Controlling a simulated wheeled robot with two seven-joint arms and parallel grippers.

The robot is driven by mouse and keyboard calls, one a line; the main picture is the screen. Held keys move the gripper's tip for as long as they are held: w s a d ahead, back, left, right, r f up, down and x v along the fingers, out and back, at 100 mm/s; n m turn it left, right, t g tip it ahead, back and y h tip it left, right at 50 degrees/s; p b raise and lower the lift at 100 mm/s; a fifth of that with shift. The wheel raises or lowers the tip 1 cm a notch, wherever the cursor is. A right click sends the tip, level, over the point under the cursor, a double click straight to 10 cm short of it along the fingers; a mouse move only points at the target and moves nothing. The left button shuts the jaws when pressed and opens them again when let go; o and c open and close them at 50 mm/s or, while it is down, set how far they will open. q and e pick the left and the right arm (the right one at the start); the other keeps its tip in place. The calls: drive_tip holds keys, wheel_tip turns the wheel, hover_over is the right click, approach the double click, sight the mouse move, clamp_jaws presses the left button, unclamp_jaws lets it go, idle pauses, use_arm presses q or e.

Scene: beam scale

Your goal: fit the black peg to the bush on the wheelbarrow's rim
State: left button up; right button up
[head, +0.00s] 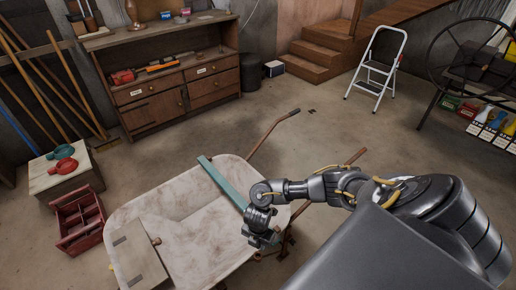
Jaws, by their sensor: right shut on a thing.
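The wheelbarrow (205,250) stands at lower middle, its pale, worn tray open upward and its brown handles pointing up and right. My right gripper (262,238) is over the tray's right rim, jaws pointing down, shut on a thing. The black peg cannot be made out apart from the dark jaws, which hide most of what they hold. The bush on the rim cannot be made out. A teal beam (222,181) lies across the rim, its near end beside my right wrist. My left gripper is not in view.
A board (139,258) with grey patches lies over the tray's left part. A red tool tray (80,222) and a wooden box (64,182) with a teal pan (60,152) and a red pan (62,167) stand left.

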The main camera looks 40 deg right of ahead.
drive_tip(key=b, duration=0.5)
hover_over(258, 252)
drive_tip(key=s+a, duration=0.1)
drive_tip(key=shift+f, duration=2.8)
drive_tip(key=shift+f, duration=0.15)
drive_tip(key=shift+f+b, duration=1)
drive_tip(key=shift+f, duration=0.4)
drive_tip(key=shift+r, duration=0.2)
drive_tip(key=shift+r+p, duration=1.1)
drive_tip(key=shift+p, duration=0.2)
drive_tip(key=shift+f, duration=0.3)
